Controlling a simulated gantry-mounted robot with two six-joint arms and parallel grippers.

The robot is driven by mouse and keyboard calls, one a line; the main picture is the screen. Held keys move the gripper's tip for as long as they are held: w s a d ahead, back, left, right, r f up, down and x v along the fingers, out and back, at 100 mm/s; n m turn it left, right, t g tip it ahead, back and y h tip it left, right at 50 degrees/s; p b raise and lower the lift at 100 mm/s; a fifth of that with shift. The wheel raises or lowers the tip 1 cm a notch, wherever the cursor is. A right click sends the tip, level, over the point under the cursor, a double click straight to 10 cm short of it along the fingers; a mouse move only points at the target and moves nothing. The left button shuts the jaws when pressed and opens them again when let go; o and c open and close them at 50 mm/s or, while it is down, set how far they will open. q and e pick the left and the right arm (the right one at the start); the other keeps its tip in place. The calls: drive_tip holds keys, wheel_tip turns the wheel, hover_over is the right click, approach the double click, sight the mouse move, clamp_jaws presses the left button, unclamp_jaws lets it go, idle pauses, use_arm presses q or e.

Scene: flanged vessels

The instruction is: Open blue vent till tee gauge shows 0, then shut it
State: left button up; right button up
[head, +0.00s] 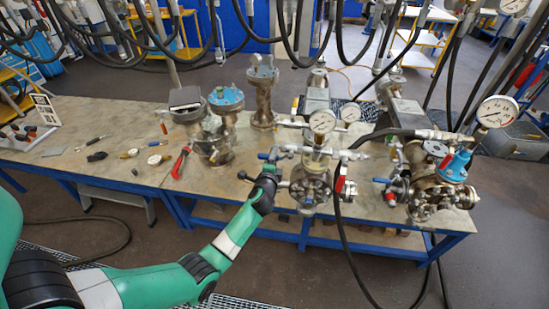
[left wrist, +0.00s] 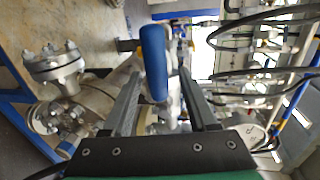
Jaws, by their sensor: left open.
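The blue vent handle (head: 274,154) sticks out to the left of the tee on the middle flanged vessel (head: 310,187). In the left wrist view, the blue handle (left wrist: 154,62) stands between my open fingers, with a gap visible on both sides. My left gripper (head: 269,171) is just below the handle in the head view; it also shows in the left wrist view (left wrist: 160,80). The round tee gauge (head: 322,121) stands above the vessel; its reading is too small to make out. My right gripper is not in view.
A red handle (head: 341,179) is at the vessel's right. A black hose (head: 338,235) hangs over the table front. Another vessel with a large gauge (head: 497,112) stands at right. Small tools lie on the left table (head: 100,115).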

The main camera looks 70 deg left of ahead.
use_arm(q)
drive_tip(key=p+v, duration=0.2)
drive_tip(key=v, duration=0.9)
drive_tip(key=shift+s+d, duration=0.15)
drive_tip(key=shift+d, duration=0.15)
